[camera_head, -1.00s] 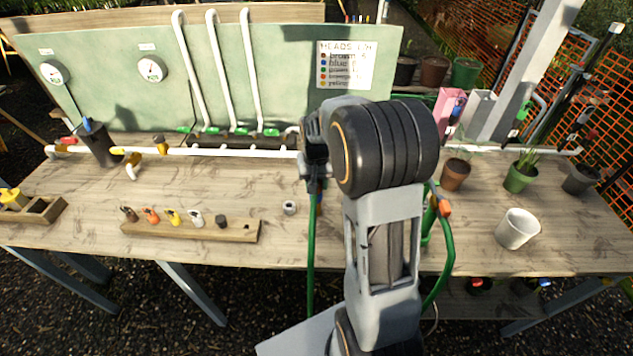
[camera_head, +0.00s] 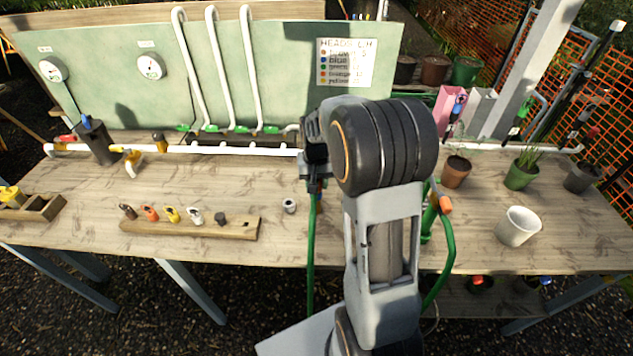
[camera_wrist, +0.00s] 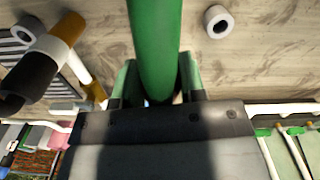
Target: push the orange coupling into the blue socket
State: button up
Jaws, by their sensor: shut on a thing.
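My gripper (camera_head: 316,184) is shut on a green hose (camera_wrist: 155,45) above the workbench. The hose also shows in the head view (camera_head: 311,250), hanging from the jaws past the bench's front edge. In the wrist view the two green fingers of my gripper (camera_wrist: 152,88) stand on either side of it. A small blue patch shows between the fingers, too little to identify. An orange piece (camera_head: 445,204) sits at the top of a green hose right of my arm; I cannot tell if it is the coupling. I cannot make out the blue socket; the hose end at the jaws is hidden.
A grey ring (camera_head: 290,205) lies on the bench left of my gripper. A wooden strip (camera_head: 240,229) with several coloured fittings is farther left. A white pipe (camera_head: 230,150) runs along the back. A white cup (camera_head: 518,226) and potted plants stand at right.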

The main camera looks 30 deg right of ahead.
jog(key=shift+f, duration=0.1)
dwell(0.3)
jog(key=o, duration=1)
jog(key=shift+n, duration=0.3)
jog(key=r, duration=0.7)
jog(key=s+r, duration=0.1)
jog(key=r, duration=0.3)
jog(key=shift+s+a+b, duration=0.1)
jog(key=shift+a+b, duration=0.15)
jog(key=shift+b, duration=0.1)
jog(key=s+a+n+t, duration=0.1)
jog(key=s+a, duration=0.2)
jog(key=s, duration=0.2)
jog(key=s+a+n+t, duration=0.1)
jog(key=s+a, duration=0.2)
jog(key=s, duration=0.2)
jog(key=s+a+n+t, duration=0.1)
jog(key=s+a+t, duration=0.1)
jog(key=s, duration=0.2)
jog(key=shift+s+a+f, duration=0.35)
jog(key=shift+s+a, duration=0.05)
